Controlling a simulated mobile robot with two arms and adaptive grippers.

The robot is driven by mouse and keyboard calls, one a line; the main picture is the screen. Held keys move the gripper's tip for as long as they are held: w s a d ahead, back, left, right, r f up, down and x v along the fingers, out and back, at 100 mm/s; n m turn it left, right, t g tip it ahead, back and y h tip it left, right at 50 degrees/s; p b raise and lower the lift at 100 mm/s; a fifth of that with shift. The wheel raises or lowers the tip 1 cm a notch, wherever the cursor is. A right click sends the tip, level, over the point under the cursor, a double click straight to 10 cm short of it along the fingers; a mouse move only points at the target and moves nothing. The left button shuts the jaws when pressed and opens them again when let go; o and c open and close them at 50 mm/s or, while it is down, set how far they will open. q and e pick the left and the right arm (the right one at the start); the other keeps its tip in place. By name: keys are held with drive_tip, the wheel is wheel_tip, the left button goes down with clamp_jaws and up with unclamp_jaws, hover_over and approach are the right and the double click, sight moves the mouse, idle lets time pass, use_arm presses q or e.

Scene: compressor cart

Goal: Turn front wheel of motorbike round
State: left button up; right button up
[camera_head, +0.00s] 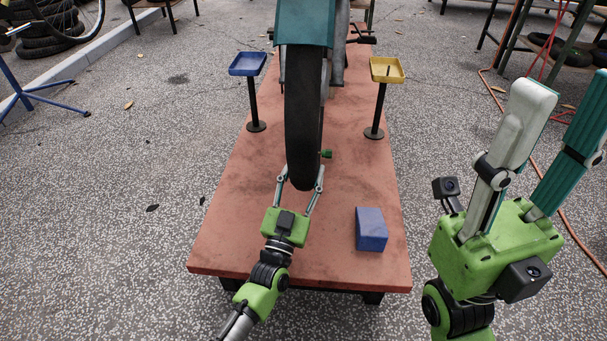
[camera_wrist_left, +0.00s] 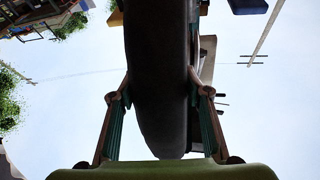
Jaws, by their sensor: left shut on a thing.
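The motorbike's front wheel (camera_head: 303,125) has a dark tyre and stands upright over the red-brown platform (camera_head: 228,240). A teal fender (camera_head: 305,22) covers its top. My left gripper (camera_head: 301,178) is at the lower near side of the tyre, with one finger on each side, shut on it. In the left wrist view the tyre (camera_wrist_left: 160,75) runs down between the two fingers (camera_wrist_left: 160,95). A small green piece (camera_head: 326,154) shows at the wheel's right side. My right gripper (camera_head: 560,115) is raised at the right, its fingers spread apart and empty.
A blue tray (camera_head: 247,64) on a post stands left of the wheel, and a yellow tray (camera_head: 387,70) on a post stands right. A blue block (camera_head: 371,229) lies on the platform's near right. An orange hose (camera_head: 560,212) runs along the right floor.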

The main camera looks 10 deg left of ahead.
sight(299, 185)
use_arm(q)
drive_tip(key=o, duration=1.4)
drive_tip(key=shift+r, duration=0.2)
drive_tip(key=shift+o, duration=1)
drive_tip(key=shift+f, duration=0.1)
drive_tip(key=shift+s+a+f, duration=0.1)
drive_tip(key=shift+s+f, duration=0.15)
drive_tip(key=shift+s, duration=0.2)
drive_tip(key=v, duration=0.5)
drive_tip(key=shift+s+r, duration=0.1)
drive_tip(key=shift+r, duration=0.05)
drive_tip(key=s+a, duration=0.2)
drive_tip(key=s, duration=0.8)
drive_tip(key=shift+s+a, duration=0.15)
drive_tip(key=shift+s, duration=0.15)
drive_tip(key=shift+r, duration=0.1)
